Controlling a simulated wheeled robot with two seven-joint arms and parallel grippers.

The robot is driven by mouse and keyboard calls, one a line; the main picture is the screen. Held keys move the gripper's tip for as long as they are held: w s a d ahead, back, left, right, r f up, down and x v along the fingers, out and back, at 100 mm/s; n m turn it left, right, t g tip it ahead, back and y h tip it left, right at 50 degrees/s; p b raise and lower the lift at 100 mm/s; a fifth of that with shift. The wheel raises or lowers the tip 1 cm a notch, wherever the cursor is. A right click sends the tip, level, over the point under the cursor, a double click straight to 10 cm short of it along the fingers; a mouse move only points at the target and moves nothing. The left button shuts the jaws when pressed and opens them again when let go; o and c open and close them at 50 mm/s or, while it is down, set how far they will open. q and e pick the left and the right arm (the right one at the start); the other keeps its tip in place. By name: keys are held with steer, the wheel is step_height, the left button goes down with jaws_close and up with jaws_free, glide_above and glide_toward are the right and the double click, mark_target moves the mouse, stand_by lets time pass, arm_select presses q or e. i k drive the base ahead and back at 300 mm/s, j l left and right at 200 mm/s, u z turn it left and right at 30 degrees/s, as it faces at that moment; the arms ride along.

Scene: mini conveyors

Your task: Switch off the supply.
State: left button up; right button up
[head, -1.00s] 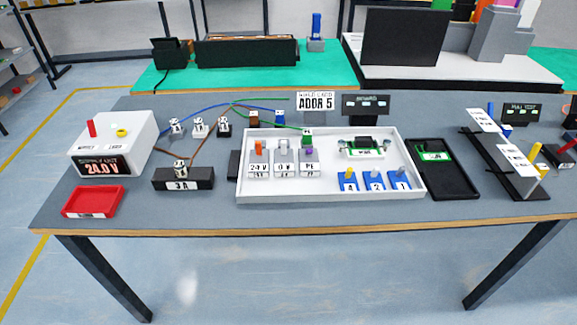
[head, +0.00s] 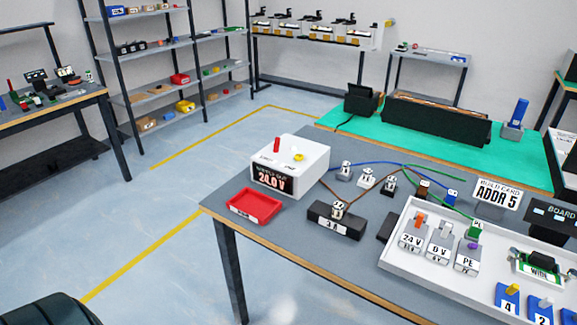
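The supply (head: 291,163) is a white box at the left end of the grey table. Neither of my grippers shows in the head view. A dark rounded shape at the bottom left corner may be part of me; I cannot tell.
A red tray (head: 254,206) lies in front of the supply. A black 3 A block (head: 336,222), wired terminals and a white tray (head: 395,253) of modules are to the right. Black units stand on a green mat (head: 345,140) behind. The floor left of the table is clear.

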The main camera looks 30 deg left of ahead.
mark_target(276, 139)
steer(key=i+j+z, duration=0.2)
steer(key=j, duration=1.6)
steer(key=j+z, duration=0.2)
steer(key=j, duration=1.55)
